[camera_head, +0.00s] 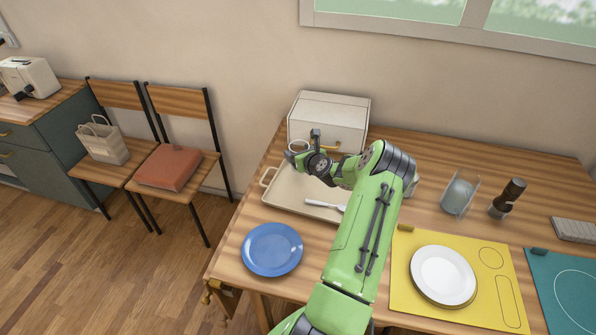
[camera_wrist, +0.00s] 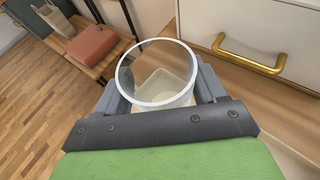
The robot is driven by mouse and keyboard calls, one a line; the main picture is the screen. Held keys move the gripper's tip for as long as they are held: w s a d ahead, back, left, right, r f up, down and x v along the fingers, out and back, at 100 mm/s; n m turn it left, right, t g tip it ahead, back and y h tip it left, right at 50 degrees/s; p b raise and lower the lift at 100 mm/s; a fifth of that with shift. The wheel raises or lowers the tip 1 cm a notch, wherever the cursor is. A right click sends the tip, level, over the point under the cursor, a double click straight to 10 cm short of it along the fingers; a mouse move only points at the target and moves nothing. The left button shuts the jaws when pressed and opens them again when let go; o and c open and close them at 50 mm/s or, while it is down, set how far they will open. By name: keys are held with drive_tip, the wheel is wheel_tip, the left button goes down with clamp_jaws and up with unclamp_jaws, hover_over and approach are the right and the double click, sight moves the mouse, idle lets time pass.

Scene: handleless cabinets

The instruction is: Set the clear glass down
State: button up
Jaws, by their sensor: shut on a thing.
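My gripper (camera_head: 303,148) is shut on the clear glass (camera_wrist: 157,73). In the wrist view the glass sits between both fingers, its round rim facing the camera, and a pale surface shows through it. The beige tray lies on the wooden table, partly hidden by my arm. I cannot tell whether the glass touches the tray.
A white box with a brass handle (camera_head: 329,112) stands behind the tray. A fork-like utensil (camera_head: 322,204) lies on the tray. A blue plate (camera_head: 272,249) is at front left. A see-through container (camera_head: 458,195), dark grinder (camera_head: 507,198) and yellow mat with a white plate (camera_head: 443,274) are on the right.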

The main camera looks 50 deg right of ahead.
drive_tip(key=shift+f+b, duration=0.4)
drive_tip(key=shift+f, duration=1.5)
drive_tip(key=shift+f, duration=0.2)
drive_tip(key=o, duration=1.2)
